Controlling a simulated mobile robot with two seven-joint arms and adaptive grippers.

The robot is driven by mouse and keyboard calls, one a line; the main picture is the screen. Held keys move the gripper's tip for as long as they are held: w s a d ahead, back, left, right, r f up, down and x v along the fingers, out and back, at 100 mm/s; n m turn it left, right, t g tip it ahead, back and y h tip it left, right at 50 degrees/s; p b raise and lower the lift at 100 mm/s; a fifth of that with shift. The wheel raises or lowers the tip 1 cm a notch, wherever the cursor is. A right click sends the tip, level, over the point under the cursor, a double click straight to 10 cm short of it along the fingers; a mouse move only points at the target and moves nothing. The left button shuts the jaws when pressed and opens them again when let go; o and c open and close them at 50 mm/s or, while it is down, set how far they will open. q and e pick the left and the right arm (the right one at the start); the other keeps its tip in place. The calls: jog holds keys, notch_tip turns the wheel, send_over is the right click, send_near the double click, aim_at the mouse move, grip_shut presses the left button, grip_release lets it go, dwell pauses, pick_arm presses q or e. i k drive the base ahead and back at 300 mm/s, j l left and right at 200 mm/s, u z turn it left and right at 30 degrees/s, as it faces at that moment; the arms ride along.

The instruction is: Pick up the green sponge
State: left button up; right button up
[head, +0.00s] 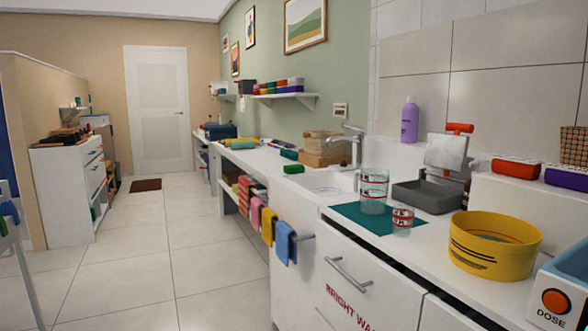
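A small green block (293,169), which looks like a sponge, lies on the white counter (262,160) just left of the sink (328,183). A darker green item (289,154) lies a little behind it, beside a tan box (321,149). They are small here, so I cannot tell for certain which one is the sponge. Neither of my grippers shows in the head view.
A glass jug (373,190) and a small cup (402,221) stand on a teal mat (350,216). A yellow round container (494,245) stands nearer. Cloths (285,242) hang on the counter front. The tiled floor (130,260) at left is clear.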

aim_at(296, 168)
jog(key=u, duration=0.5)
jog(key=i+j+u, duration=0.2)
jog(key=u, duration=0.25)
jog(key=i+u, duration=0.45)
jog(key=i+z, duration=0.2)
jog(key=i, duration=0.6)
jog(key=i+j+z, duration=0.15)
jog(key=i, duration=0.65)
jog(key=i+j+z, duration=0.1)
jog(key=i+z, duration=0.15)
jog(key=i, duration=1.45)
jog(key=i+u, duration=0.15)
jog(key=i, duration=0.35)
jog(key=i+l+u, duration=0.15)
jog(key=i, duration=0.35)
jog(key=i+l+u, duration=0.15)
jog(key=i, duration=0.35)
jog(key=i+j+u, duration=0.1)
jog(key=u, duration=0.3)
jog(key=i+u, duration=0.55)
jog(key=u, duration=0.2)
jog(key=i+u, duration=0.2)
jog(key=u, duration=0.2)
jog(key=i+z, duration=0.35)
jog(key=i+j+z, duration=0.3)
jog(key=k+l+z, duration=0.1)
jog(key=z, duration=1.75)
